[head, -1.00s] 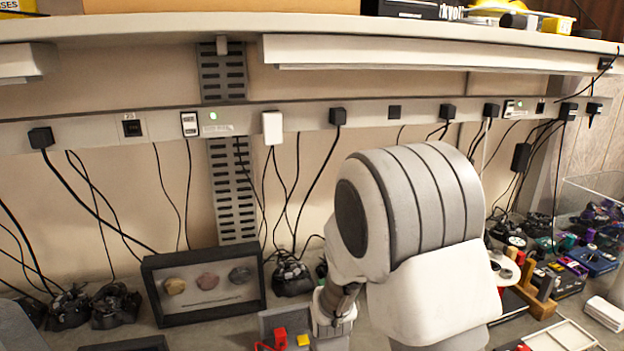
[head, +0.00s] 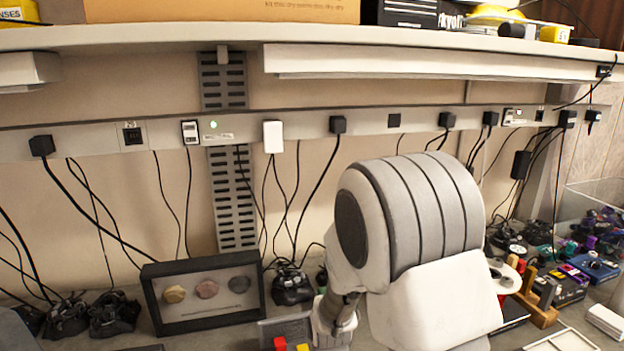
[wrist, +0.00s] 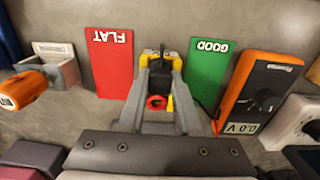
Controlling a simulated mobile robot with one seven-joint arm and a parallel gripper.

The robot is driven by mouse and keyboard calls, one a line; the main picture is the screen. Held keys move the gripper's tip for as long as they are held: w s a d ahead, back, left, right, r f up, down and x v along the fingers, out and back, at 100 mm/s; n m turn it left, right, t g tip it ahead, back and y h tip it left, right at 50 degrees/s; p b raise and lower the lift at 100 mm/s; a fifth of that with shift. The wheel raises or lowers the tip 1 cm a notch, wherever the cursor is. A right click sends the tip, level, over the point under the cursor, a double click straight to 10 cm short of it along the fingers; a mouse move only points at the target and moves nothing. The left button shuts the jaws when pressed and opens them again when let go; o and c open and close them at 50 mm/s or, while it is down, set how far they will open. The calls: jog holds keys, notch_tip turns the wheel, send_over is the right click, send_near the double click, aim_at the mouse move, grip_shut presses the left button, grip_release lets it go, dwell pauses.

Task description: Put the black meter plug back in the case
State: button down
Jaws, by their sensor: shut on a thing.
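In the wrist view, my gripper (wrist: 160,62) is shut on a small dark thing, apparently the black meter plug, mostly hidden between the yellow-and-black fingertips. An orange meter (wrist: 262,92) reading 0.0 V lies to the right. A grey panel (head: 283,328) stands by the arm with a red piece (head: 280,343) in front. I cannot tell which thing is the case.
In the wrist view, a red FLAT card (wrist: 108,62) and a green GOOD card (wrist: 208,72) flank the fingers. An orange cylinder (wrist: 22,90) and a grey holder (wrist: 56,68) are at left. A framed display (head: 205,292) stands on the bench in the head view.

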jog(key=shift+r+p, duration=0.9)
jog(key=shift+r, duration=0.4)
dwell(0.4)
jog(key=shift+r+p, duration=1.15)
jog(key=shift+r, duration=0.45)
jog(key=c, duration=1.3)
grip_release()
grip_shut()
